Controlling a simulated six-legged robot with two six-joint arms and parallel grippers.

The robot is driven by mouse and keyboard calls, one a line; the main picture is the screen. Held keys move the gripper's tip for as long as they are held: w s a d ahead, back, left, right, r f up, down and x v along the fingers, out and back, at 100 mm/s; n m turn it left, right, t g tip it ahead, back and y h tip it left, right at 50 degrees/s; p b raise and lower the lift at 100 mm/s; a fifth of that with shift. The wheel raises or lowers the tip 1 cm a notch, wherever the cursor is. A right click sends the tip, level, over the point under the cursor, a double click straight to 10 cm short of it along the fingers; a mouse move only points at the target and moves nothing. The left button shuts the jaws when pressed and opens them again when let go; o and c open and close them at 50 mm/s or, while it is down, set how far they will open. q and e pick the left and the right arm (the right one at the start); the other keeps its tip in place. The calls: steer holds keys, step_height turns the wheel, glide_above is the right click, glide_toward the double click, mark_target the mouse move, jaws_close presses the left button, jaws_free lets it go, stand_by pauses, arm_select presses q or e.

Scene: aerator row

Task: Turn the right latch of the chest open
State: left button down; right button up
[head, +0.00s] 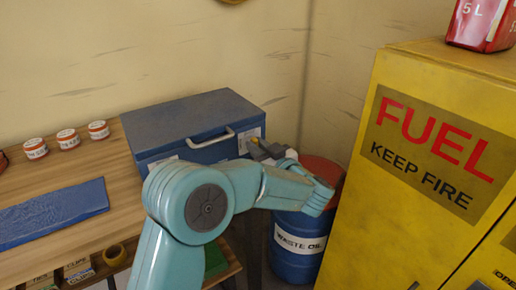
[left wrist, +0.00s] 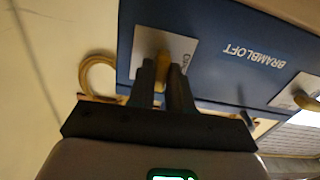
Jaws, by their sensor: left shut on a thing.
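The blue chest (head: 185,112) stands closed on the wooden bench, with a pale handle (head: 212,138) at its front. My left gripper (head: 262,148) is at the chest's right front end. In the left wrist view, which shows the chest's lettering upside down, the left gripper (left wrist: 165,85) is shut on the yellow right latch (left wrist: 162,62), over a white label plate. The fingers hide part of this latch. The other yellow latch (left wrist: 305,102) sits on a second white plate at the picture's right. My right gripper is in neither view.
A blue waste oil drum (head: 298,245) with a red top stands right of the bench. A yellow fuel cabinet (head: 425,190) fills the right side. Several small tins (head: 67,139) and a blue cloth-like sheet (head: 50,213) lie on the bench (head: 125,205).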

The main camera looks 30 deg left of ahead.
arm_select(q)
steer(key=shift+s+f+n+b, duration=0.1)
steer(key=shift+f+n+b, duration=0.05)
steer(key=shift+n+b, duration=3.95)
steer(key=shift+s+f+n+b, duration=0.1)
steer(key=shift+f+n+b, duration=0.05)
steer(key=shift+n+b, duration=3.95)
steer(key=shift+n+p, duration=0.45)
steer(key=shift+n, duration=0.15)
steer(key=c, duration=1.1)
jaws_free()
steer(key=p+v, duration=0.2)
steer(key=v, duration=1.4)
steer(key=shift+d, duration=0.15)
